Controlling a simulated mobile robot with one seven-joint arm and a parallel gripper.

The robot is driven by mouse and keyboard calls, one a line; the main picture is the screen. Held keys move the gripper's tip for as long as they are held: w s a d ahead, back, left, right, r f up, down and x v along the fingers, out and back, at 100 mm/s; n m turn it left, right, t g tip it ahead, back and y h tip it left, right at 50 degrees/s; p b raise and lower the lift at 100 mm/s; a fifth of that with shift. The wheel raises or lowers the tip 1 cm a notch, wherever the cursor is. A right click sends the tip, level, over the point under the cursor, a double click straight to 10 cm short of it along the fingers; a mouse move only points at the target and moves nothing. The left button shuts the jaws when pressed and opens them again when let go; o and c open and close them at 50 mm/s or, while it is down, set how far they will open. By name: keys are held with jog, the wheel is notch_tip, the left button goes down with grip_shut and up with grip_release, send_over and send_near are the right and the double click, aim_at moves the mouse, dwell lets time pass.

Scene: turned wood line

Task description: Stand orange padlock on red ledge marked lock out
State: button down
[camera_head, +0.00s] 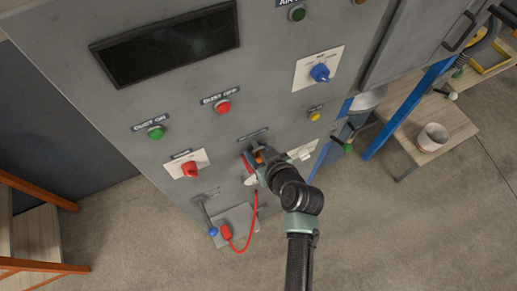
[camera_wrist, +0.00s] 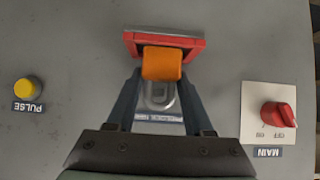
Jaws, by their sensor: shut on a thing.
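The orange padlock (camera_wrist: 162,64) is between the two fingers of my gripper (camera_wrist: 161,78), which is shut on it. Its grey shackle (camera_wrist: 158,97) shows in the wrist view, toward the lock-out label, which reads upside down there. The red ledge (camera_wrist: 130,45) is fixed to the grey panel, and the padlock overlaps it in this view. I cannot tell whether the padlock touches the ledge. In the head view my gripper (camera_head: 257,162) is at the panel, with a bit of orange padlock (camera_head: 258,156) showing and the red ledge (camera_head: 246,162) partly hidden by it.
A red main switch (camera_wrist: 279,115) and a yellow pulse button (camera_wrist: 27,89) flank my gripper. A red cable (camera_head: 252,230) hangs below it to a red plug (camera_head: 226,232), near a blue-tipped lever (camera_head: 204,215). A bench with a white pot (camera_head: 432,138) stands at right.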

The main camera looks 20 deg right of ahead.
jog(key=shift+f, duration=0.25)
jog(key=shift+c, duration=1.4)
grip_release()
jog(key=shift+r, duration=0.1)
jog(key=shift+r, duration=0.1)
jog(key=shift+r, duration=0.15)
jog(key=b+v, duration=0.2)
jog(key=v, duration=1)
